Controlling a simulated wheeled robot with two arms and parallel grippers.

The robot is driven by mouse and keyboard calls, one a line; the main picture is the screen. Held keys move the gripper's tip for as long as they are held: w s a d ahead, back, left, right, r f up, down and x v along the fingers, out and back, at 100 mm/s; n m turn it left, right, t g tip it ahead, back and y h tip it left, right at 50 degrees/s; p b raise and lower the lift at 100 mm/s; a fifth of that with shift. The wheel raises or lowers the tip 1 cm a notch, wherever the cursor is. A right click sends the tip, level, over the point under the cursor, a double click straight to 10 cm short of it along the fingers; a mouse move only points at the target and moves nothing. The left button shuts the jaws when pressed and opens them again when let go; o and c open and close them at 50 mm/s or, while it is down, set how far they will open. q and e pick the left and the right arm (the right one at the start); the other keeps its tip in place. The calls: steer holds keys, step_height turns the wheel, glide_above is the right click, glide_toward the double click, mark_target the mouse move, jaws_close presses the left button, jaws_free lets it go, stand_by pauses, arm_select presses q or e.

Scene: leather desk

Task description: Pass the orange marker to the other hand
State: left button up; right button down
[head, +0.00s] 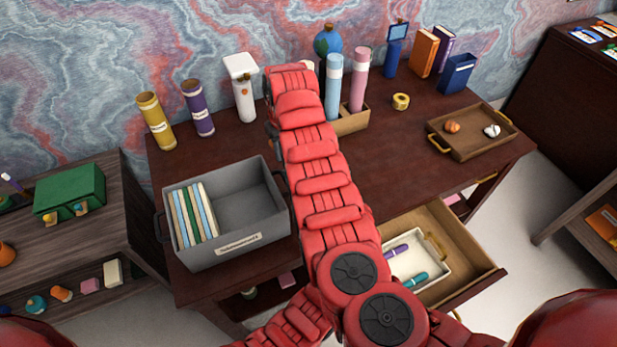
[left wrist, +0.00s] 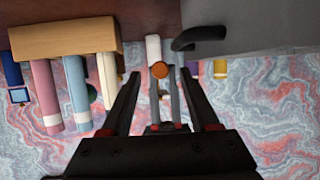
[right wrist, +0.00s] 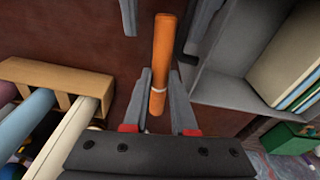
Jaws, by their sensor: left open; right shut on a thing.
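The orange marker (right wrist: 165,45) points away from my right gripper (right wrist: 160,72), which is shut on its near part by a pale band. The left gripper's two fingers show at the top of the right wrist view, apart, one on each side of the marker's far part. In the left wrist view my left gripper (left wrist: 161,74) is open, and the marker (left wrist: 159,69) is seen end-on between its fingers with a gap on both sides. In the head view a red arm of mine hides the marker and both grippers.
A grey bin (head: 262,222) with books stands beside the arm. A wooden holder (head: 352,121) with tubes stands behind it. An open drawer (head: 466,284) juts out at front right, holding a white tray with markers. A brown tray (head: 469,151) lies at right. The desk's right middle is clear.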

arm_select(q)
steer(key=shift+w+a+f, duration=0.25)
steer(key=shift+w+a, duration=0.1)
steer(key=shift+w, duration=0.15)
jaws_close()
arm_select(e)
steer(key=c, duration=0.6)
jaws_free()
steer(key=shift+c, duration=0.2)
steer(key=shift+r, duration=0.15)
